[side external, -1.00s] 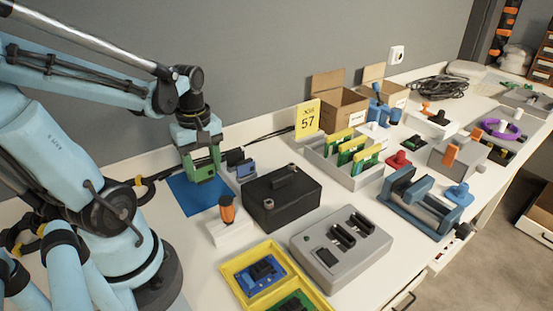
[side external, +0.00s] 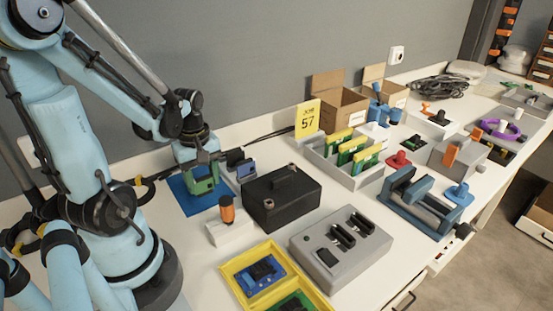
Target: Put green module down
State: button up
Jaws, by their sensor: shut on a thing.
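The green module (side external: 203,181) is at the blue mat (side external: 190,204) on the left of the white bench, in the side external view. My gripper (side external: 199,166) is directly above it and shut on it. The module looks upright and very low over the mat; I cannot tell whether its underside touches. My gripper's fingers partly hide its top.
A small grey and blue part (side external: 241,166) stands close to the module's right. A black box (side external: 282,199), an orange-handled tool in a white block (side external: 229,222) and a yellow tray (side external: 243,264) are nearby. The mat's front part is clear.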

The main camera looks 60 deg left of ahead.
aim_at(202, 177)
jog(key=shift+f, duration=0.1)
jog(key=shift+f, duration=0.2)
jog(key=o, duration=1.3)
notch_tip(202, 177, up, 12)
jog(key=w+d+m+t, duration=0.3)
jog(key=w+d+m, duration=0.1)
jog(key=d+m, duration=0.3)
jog(key=w+d+m+t, duration=0.4)
jog(key=d+m, duration=0.4)
jog(key=m, duration=0.3)
jog(key=shift+w+f, duration=0.35)
jog(key=shift+w, duration=0.15)
